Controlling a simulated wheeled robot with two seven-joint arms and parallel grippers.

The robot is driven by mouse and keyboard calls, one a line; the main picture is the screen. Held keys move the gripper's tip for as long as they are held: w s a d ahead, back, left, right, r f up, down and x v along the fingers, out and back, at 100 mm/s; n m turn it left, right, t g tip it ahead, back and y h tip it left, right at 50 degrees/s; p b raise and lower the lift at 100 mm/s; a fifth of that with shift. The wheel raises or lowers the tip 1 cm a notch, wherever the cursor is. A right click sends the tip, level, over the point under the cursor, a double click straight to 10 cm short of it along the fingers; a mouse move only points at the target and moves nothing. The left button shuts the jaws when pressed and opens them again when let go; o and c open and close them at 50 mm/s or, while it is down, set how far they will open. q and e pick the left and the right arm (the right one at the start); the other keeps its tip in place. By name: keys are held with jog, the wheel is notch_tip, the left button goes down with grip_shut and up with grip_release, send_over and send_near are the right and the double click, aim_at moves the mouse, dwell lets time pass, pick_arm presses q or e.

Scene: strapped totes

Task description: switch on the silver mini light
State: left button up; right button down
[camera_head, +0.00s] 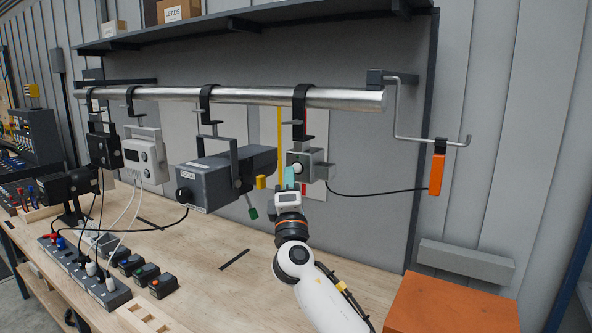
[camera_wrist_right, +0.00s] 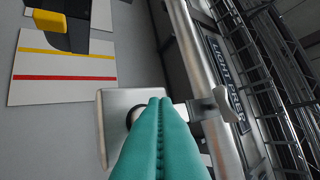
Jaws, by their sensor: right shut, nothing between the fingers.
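The silver mini light (camera_head: 311,158) is a small boxy fixture hanging by a black clamp from the horizontal pipe. A pale round knob shows on its near face in the head view. My right gripper (camera_head: 290,176) is shut and empty, with teal fingers pointing up at that face, just below the knob. In the right wrist view the shut fingertips (camera_wrist_right: 161,102) overlap the light's silver face (camera_wrist_right: 113,104) and partly hide a dark round part. I cannot tell whether the fingertips touch it. My left gripper is not in view.
A larger grey lamp (camera_head: 214,178) hangs left of the silver light, with a white unit (camera_head: 145,155) beyond. The metal pipe (camera_head: 345,98) runs above. A power strip (camera_head: 85,272) lies on the wooden bench at left. An orange box (camera_head: 450,304) stands at right.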

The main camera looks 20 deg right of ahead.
jog(key=shift+w+d, duration=0.2)
jog(key=shift+d, duration=0.1)
jog(key=shift+w+d+b, duration=0.2)
jog(key=shift+d+b, duration=0.1)
jog(key=shift+b, duration=0.25)
dwell(0.4)
jog(key=shift+a, duration=0.15)
jog(key=shift+s+a, duration=0.5)
dwell(0.4)
jog(key=s+a, duration=0.1)
jog(key=a, duration=0.1)
jog(key=s+a, duration=0.2)
jog(key=shift+p, duration=0.35)
jog(key=shift+f, duration=0.15)
